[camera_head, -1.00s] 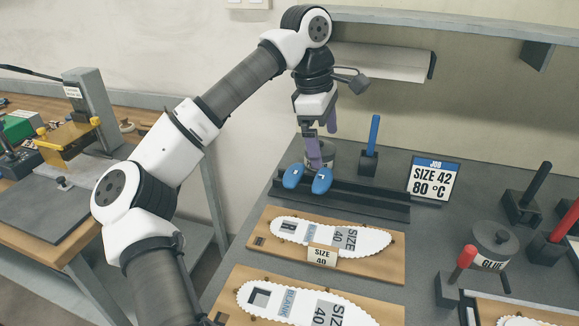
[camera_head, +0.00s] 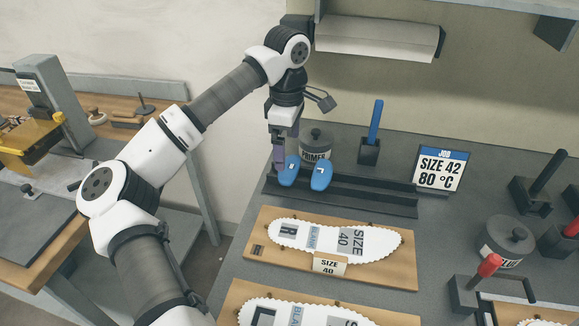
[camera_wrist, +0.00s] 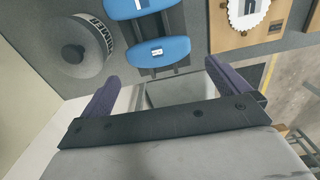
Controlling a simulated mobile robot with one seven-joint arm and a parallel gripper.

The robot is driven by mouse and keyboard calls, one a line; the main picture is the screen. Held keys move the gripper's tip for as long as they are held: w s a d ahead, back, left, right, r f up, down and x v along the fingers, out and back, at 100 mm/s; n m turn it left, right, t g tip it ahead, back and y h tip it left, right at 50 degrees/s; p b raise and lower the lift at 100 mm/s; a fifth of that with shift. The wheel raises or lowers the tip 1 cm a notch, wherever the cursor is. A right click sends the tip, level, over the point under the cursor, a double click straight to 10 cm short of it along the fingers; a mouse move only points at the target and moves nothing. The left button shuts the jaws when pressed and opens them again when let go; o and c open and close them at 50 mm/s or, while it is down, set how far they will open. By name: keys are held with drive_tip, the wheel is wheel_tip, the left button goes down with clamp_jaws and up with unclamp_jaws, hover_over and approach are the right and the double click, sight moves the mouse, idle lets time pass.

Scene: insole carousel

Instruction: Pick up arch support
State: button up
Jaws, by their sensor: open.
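Two blue oval arch supports stand side by side in a dark rack (camera_head: 375,197) in the head view. The left one (camera_head: 290,172) is marked R, and the right one (camera_head: 321,175) is marked L. My gripper (camera_head: 279,157) points down at the left end of the rack, close beside or behind the left arch support. In the wrist view my gripper's purple fingers (camera_wrist: 161,74) are spread apart with nothing between them. The nearer blue arch support (camera_wrist: 158,53) lies just beyond the fingertips, and the other (camera_wrist: 138,8) is cut off at the top edge.
A primer can (camera_head: 316,143) stands right behind the arch supports; it also shows in the wrist view (camera_wrist: 85,48). A blue-handled tool (camera_head: 374,125) and a job sign (camera_head: 440,169) stand to the right. A board with a size 40 insole (camera_head: 390,272) lies in front.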

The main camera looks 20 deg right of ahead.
sight(290, 166)
drive_tip(key=shift+d+f+p, duration=0.15)
drive_tip(key=shift+f+p, duration=0.3)
drive_tip(key=shift+f, duration=0.95)
drive_tip(key=shift+d+f+p, duration=0.1)
drive_tip(key=shift+f+p, duration=0.35)
drive_tip(key=shift+f, duration=0.9)
drive_tip(key=c, duration=0.6)
drive_tip(key=shift+c, duration=0.2)
